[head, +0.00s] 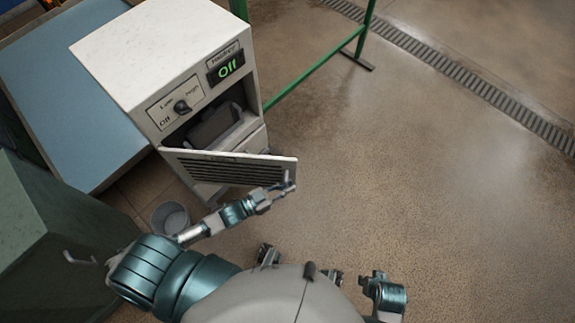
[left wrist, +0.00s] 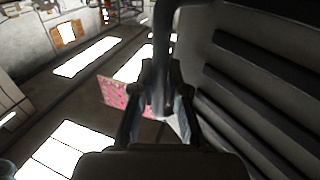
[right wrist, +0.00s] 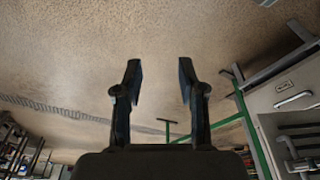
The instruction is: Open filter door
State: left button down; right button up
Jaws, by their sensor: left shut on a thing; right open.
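The filter door (head: 215,169), a pale panel with dark slats, stands swung out from the front of the white cabinet (head: 150,50). Its right end is away from the cabinet, and the dark opening behind it (head: 213,124) shows a grey part inside. My left gripper (head: 284,188) is at the door's free right end, shut on the door handle. In the left wrist view the handle (left wrist: 162,55) is a dark bar between the fingers, with the slatted door (left wrist: 262,90) to the right. My right gripper (right wrist: 160,82) is open and empty, apart from the door.
A bucket (head: 170,217) stands on the floor below the door. A green cabinet (head: 55,240) is at left, a green rail (head: 315,68) behind. The floor at right is clear.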

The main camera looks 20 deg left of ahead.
pick_arm(q)
jog(key=s+a+m+g+h+p, duration=0.1)
jog(key=s+a+m+g+h, duration=0.1)
jog(key=s, duration=0.9)
jog(key=s+a+m+g+h+p, duration=0.1)
jog(key=s+a+m+g+h, duration=0.1)
jog(key=s+a+m+g, duration=0.2)
jog(key=s+a+m+g+h, duration=0.2)
jog(key=s+g, duration=0.5)
jog(key=s, duration=1)
jog(key=shift+s+a+m+g+p, duration=0.4)
jog(key=shift+a+m, duration=0.35)
jog(key=shift+m, duration=0.25)
pick_arm(e)
jog(key=s+x, duration=0.1)
jog(key=x, duration=0.8)
jog(key=shift+a+f, duration=0.2)
jog(key=shift+f, duration=0.25)
pick_arm(q)
jog(key=c, duration=1.4)
grip_release()
jog(key=shift+c, duration=0.2)
pick_arm(e)
jog(key=shift+w+a, duration=0.1)
jog(key=shift+w, duration=0.05)
pick_arm(q)
jog(key=shift+a, duration=0.15)
jog(key=a, duration=1.2)
jog(key=shift+w, duration=0.15)
